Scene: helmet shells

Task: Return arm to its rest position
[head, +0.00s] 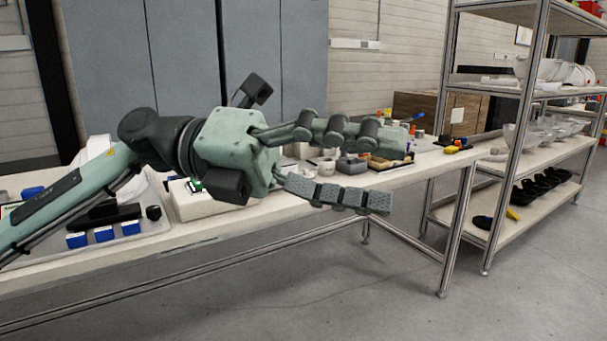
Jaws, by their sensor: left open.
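My left arm comes in from the left edge, and my left gripper (383,168) points to the right. Its two segmented fingers are apart, with nothing between them. In the picture it lies in front of the workbench (290,226). The lower finger shows against the floor below the bench edge. My right gripper is not in view.
The bench carries blue blocks (104,233), a pale box (205,203) and small parts. A metal shelf rack (450,215) stands at the right with clear shells (528,135) and dark shells (545,184). The grey floor (380,290) in front is clear.

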